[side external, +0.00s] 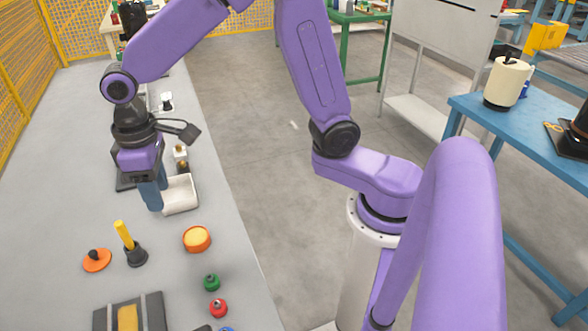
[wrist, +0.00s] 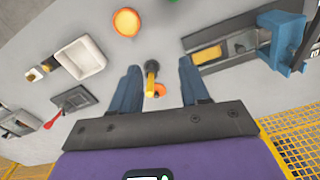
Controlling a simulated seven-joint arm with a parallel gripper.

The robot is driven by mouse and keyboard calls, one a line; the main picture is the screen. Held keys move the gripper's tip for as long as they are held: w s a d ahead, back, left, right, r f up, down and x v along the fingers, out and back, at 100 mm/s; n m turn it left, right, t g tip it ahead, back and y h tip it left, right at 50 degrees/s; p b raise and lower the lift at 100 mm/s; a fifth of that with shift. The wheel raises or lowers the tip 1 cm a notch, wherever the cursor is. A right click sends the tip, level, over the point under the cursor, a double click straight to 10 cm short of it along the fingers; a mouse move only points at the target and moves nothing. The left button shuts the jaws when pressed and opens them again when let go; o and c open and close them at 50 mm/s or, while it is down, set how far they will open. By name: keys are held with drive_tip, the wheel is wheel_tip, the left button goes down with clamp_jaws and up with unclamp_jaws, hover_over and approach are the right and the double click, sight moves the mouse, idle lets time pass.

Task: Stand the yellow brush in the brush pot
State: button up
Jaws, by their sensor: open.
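The yellow brush (side external: 124,235) shows as a yellow handle rising at a tilt from a small dark flared piece (side external: 136,257) on the grey bench. I cannot tell whether that dark piece is the brush pot or the brush's own head. In the wrist view the yellow handle (wrist: 151,79) appears in the gap between my fingers, seen from above and apart from them. My gripper (side external: 153,198) points down above the bench, behind the brush and beside a white tray. Its blue fingers are spread and empty, also in the wrist view (wrist: 159,68).
An orange disc with a black knob (side external: 97,260) lies left of the brush. A round orange tub (side external: 197,239) stands to its right. Green (side external: 212,283) and red (side external: 218,308) knobs and a dark fixture (side external: 152,312) are nearer the camera. The white tray (side external: 180,195) is close to my fingers.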

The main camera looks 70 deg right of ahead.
drive_tip(key=s+d+n, duration=0.3)
drive_tip(key=s+d, duration=0.4)
drive_tip(key=s, duration=0.4)
drive_tip(key=s+d+n, duration=0.3)
drive_tip(key=s+d, duration=0.3)
drive_tip(key=s, duration=0.5)
drive_tip(key=shift+s+d+r, duration=0.15)
drive_tip(key=shift+s+d, duration=0.15)
drive_tip(key=shift+d, duration=0.05)
